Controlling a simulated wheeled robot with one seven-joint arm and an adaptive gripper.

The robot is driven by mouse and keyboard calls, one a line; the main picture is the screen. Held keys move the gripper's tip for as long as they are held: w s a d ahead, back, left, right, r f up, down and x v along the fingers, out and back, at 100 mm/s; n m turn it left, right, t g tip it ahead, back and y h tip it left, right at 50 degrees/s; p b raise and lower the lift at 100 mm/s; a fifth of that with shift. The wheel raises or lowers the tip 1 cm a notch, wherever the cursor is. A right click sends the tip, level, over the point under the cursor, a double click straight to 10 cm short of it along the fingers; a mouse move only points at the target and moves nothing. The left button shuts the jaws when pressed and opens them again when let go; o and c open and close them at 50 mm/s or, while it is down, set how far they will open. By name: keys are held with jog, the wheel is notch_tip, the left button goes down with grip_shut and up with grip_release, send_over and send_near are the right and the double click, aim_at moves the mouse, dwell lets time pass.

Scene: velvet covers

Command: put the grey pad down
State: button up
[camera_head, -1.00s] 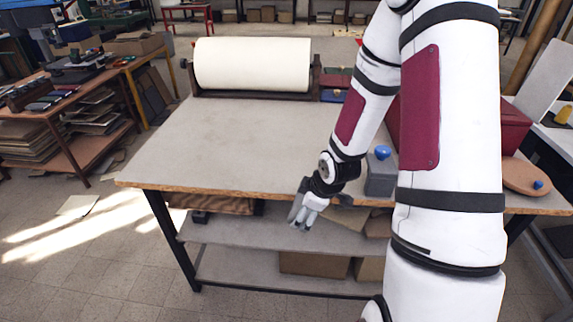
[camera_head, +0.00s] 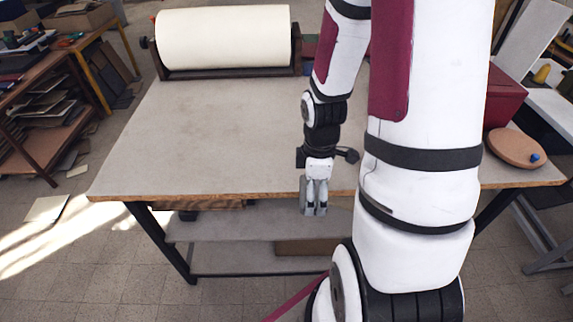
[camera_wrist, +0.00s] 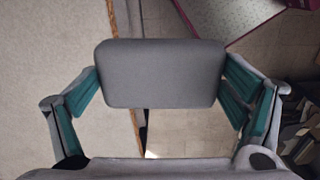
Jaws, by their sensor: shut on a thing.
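The grey pad (camera_wrist: 160,73) is a rounded, dark grey block. In the wrist view it is held between the two teal-lined fingers of my gripper (camera_wrist: 160,88), one at each end. My gripper (camera_head: 314,208) points down at the front edge of the worktable (camera_head: 180,140) in the head view. The pad is hard to make out there against the grey fingers. In the wrist view the pad spans the table's wooden edge, with table top to its left and lower surfaces to its right. Its height above the table is hard to judge.
A large white paper roll (camera_head: 222,38) lies in a stand at the table's back. A red box (camera_head: 503,98) and a round brown board (camera_head: 515,148) with a blue knob are at the right. The table's left and middle are clear. A shelf (camera_head: 240,222) runs below.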

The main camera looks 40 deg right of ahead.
send_over(288, 167)
jog(key=s, duration=0.1)
jog(key=shift+s+a+f, duration=0.15)
jog(key=shift+s+f, duration=0.05)
jog(key=shift+f, duration=0.5)
jog(key=shift+w, duration=0.6)
notch_tip(288, 167, down, 2)
jog(key=shift+f+p, duration=0.15)
jog(key=shift+p, duration=0.15)
jog(key=shift+f, duration=0.45)
jog(key=o, duration=1.2)
jog(key=shift+f, duration=0.25)
